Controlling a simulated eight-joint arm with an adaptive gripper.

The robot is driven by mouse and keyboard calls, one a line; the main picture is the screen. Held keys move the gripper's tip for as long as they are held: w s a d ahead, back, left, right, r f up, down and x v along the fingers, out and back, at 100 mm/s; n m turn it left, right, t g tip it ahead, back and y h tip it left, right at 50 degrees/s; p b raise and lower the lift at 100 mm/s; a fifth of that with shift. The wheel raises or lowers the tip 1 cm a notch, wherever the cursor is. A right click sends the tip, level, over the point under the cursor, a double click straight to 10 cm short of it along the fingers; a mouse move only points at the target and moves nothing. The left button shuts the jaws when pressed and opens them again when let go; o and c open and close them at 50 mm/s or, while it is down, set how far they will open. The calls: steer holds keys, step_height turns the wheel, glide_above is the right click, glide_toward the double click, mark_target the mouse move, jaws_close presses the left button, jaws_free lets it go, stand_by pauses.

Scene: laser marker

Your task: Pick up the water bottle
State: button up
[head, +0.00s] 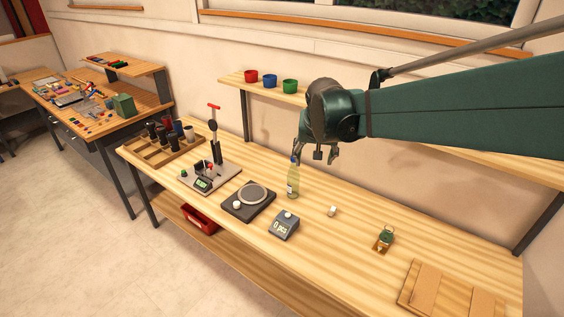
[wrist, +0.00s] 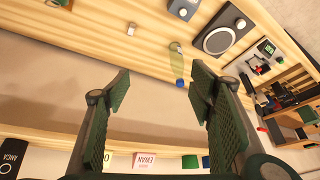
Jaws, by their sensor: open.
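A clear, slightly yellowish water bottle (head: 293,182) with a blue cap stands upright on the wooden workbench in the head view. In the wrist view the bottle (wrist: 176,60) appears beyond my fingertips, with its cap toward me. My gripper (head: 317,157) is open and empty, above the bench, just right of the bottle's top in the head view. In the wrist view the two fingers of my gripper (wrist: 160,82) are spread wide apart, with the bottle ahead of the gap. They look apart from the bottle.
A round-plate device (head: 248,200) and a grey counter box (head: 284,225) stand in front of the bottle. A small white block (head: 332,211) lies to its right. A press stand (head: 213,170) is at left. A raised shelf (head: 310,98) with red, blue and green cups runs behind.

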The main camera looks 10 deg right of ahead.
steer(key=m+p, duration=0.1)
steer(key=m, duration=0.1)
glide_toward(294, 163)
steer(key=s+d+r, duration=0.2)
steer(key=s+r, duration=0.4)
steer(key=s, duration=0.1)
steer(key=shift+m+g+h, duration=0.7)
steer(key=shift+m, duration=0.1)
steer(key=w+f, duration=0.8)
steer(key=w+a+f+p, duration=0.1)
steer(key=w+f, duration=0.3)
steer(key=shift+f, duration=0.3)
steer(key=shift+w+f, duration=0.2)
steer(key=shift+f, duration=0.25)
steer(key=shift+w+d+f, duration=0.15)
steer(key=shift+w+f, duration=0.05)
steer(key=shift+f, duration=0.3)
steer(key=shift+x, duration=0.75)
steer(key=shift+f, duration=0.1)
steer(key=shift+s+x, duration=0.2)
steer(key=shift+x, duration=2.3)
steer(key=shift+f, duration=0.1)
